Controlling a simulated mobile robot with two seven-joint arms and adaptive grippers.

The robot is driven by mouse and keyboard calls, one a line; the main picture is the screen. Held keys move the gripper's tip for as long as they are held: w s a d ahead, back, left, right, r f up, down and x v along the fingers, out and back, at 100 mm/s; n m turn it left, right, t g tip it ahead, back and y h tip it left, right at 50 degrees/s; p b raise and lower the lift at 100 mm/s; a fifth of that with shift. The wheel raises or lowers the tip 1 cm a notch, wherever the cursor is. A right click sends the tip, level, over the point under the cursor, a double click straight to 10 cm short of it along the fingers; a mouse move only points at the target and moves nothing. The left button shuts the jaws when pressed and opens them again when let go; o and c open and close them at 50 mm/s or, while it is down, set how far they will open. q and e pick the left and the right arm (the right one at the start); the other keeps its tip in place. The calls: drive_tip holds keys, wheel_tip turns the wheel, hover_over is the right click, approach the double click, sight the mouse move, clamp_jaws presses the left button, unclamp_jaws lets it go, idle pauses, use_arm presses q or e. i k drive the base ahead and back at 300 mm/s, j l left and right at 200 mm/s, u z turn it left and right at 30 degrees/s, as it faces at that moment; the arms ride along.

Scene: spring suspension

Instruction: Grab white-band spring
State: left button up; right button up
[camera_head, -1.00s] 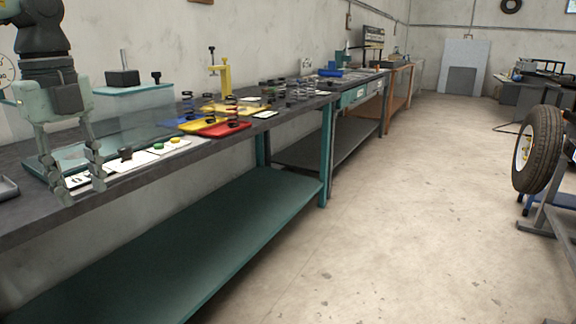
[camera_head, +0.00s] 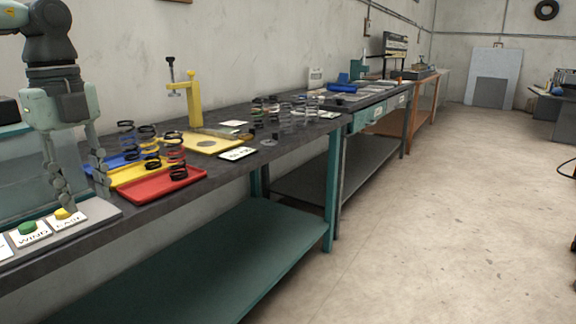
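Several dark coil springs (camera_head: 273,105) stand in a cluster on the dark workbench, beyond the coloured trays. A paler coil (camera_head: 300,110) shows at that cluster's right side; the band colours there are too small to tell surely. My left gripper (camera_head: 86,200) hangs at the far left with its fingers apart and empty, near the push-button panel and well short of the springs. My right gripper is not in view.
Springs stand on or by blue, yellow and red trays (camera_head: 165,187). A yellow clamp stand (camera_head: 188,100) rises behind them. Push buttons marked WIND (camera_head: 27,228) and a yellow one sit near the front. A label card (camera_head: 238,154) lies by the bench edge. Open floor lies right.

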sight(272, 121)
drive_tip(key=i+l, duration=0.35)
drive_tip(key=i, duration=0.3)
drive_tip(key=i+l+u, duration=0.1)
drive_tip(key=i+l, duration=0.25)
drive_tip(key=i, duration=0.25)
drive_tip(key=i+l, duration=0.45)
drive_tip(key=i, duration=0.2)
drive_tip(key=i+l+u, duration=0.1)
drive_tip(key=i+l, duration=0.3)
drive_tip(key=i, duration=0.2)
drive_tip(key=i+l, duration=0.1)
drive_tip(key=i, duration=0.2)
drive_tip(key=i+l, duration=0.15)
drive_tip(key=i, duration=0.15)
